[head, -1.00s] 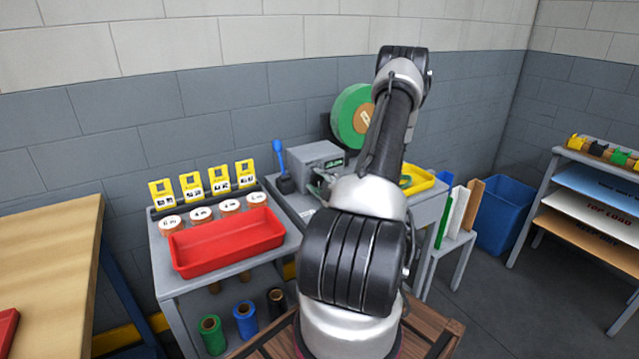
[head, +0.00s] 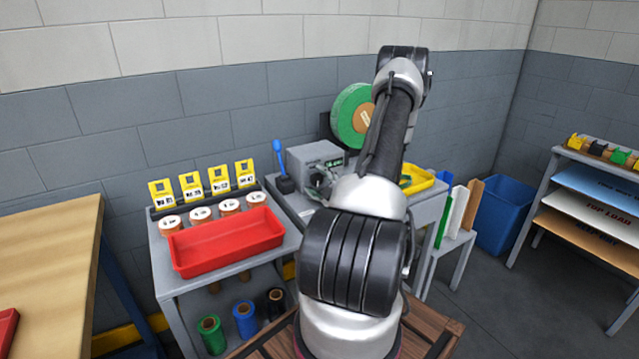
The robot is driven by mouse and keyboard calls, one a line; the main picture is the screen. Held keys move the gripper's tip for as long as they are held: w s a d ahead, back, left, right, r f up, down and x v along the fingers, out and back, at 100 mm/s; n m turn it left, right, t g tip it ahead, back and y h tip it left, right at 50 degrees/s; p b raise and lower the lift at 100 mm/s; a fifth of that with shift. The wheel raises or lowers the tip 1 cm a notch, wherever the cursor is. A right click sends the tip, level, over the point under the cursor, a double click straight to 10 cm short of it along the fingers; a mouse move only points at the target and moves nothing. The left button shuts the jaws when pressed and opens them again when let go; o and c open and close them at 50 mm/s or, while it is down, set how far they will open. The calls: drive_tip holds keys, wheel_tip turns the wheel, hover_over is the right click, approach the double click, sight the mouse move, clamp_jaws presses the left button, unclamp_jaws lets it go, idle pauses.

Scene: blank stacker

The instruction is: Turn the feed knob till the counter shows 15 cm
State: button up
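The grey feed machine (head: 306,160) stands on a grey table at the back, with a dark counter display on its front. The display is too small to read. A big green roll (head: 351,112) stands behind it. My gripper (head: 323,184) is at the machine's front, partly hidden by my arm. The knob is not clearly visible behind it, and I cannot tell whether the fingers are open or shut on it. A blue-handled lever (head: 278,155) stands left of the machine.
A red tray (head: 226,243), yellow tags (head: 219,180) and several small rolls (head: 229,207) are on the table to the left. A yellow tray (head: 424,179) is right of my arm. A blue bin (head: 503,216) stands further right.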

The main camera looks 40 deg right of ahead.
drive_tip(key=v, duration=1.2)
